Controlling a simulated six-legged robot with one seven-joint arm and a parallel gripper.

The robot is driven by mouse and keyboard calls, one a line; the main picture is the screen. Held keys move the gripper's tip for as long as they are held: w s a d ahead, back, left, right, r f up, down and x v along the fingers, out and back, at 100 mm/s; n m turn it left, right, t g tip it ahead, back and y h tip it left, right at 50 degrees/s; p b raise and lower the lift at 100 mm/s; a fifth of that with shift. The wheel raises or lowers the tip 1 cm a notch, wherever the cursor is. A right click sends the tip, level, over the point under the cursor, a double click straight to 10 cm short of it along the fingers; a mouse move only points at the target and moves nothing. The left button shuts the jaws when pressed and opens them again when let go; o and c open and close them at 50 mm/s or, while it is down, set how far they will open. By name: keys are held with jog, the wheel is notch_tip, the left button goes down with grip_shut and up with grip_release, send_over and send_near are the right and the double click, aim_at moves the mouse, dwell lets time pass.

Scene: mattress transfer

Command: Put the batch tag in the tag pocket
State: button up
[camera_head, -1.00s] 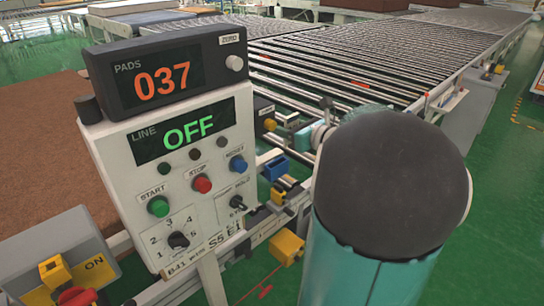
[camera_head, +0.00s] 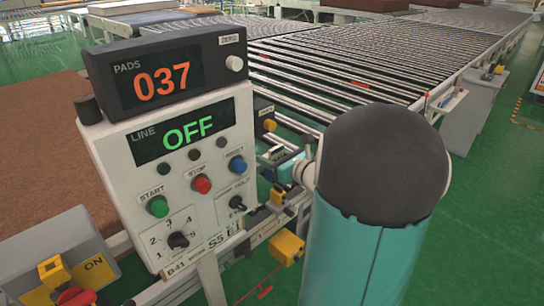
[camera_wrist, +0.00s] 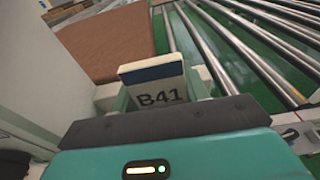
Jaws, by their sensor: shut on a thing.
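The batch tag (camera_wrist: 161,84) is a pale block with a dark blue band and "B41" on its face. In the wrist view it stands upright between the teal fingers of my gripper (camera_wrist: 163,98), which is shut on it. In the head view my gripper (camera_head: 272,160) is small and partly hidden, just right of the control box (camera_head: 205,150). The tag cannot be made out there. I cannot pick out the tag pocket in either view.
The control box carries buttons, a dial and a "PADS 037" display (camera_head: 160,80). A roller conveyor (camera_head: 350,60) runs behind. A brown pad (camera_head: 40,140) lies at left, also in the wrist view (camera_wrist: 105,40). Yellow fittings (camera_head: 286,247) sit along the rail.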

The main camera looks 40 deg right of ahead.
jog(key=shift+f, duration=0.25)
jog(key=o, duration=1)
jog(key=shift+f, duration=0.15)
jog(key=shift+a+f, duration=0.1)
jog(key=shift+a, duration=0.05)
jog(key=shift+r, duration=0.25)
jog(key=shift+s+r, duration=0.1)
jog(key=shift+s, duration=0.15)
jog(key=s, duration=0.3)
jog(key=s+r, duration=0.1)
jog(key=s, duration=0.3)
jog(key=s+r, duration=0.1)
jog(key=s, duration=0.3)
jog(key=shift+s+d, duration=0.2)
jog(key=shift+d, duration=0.15)
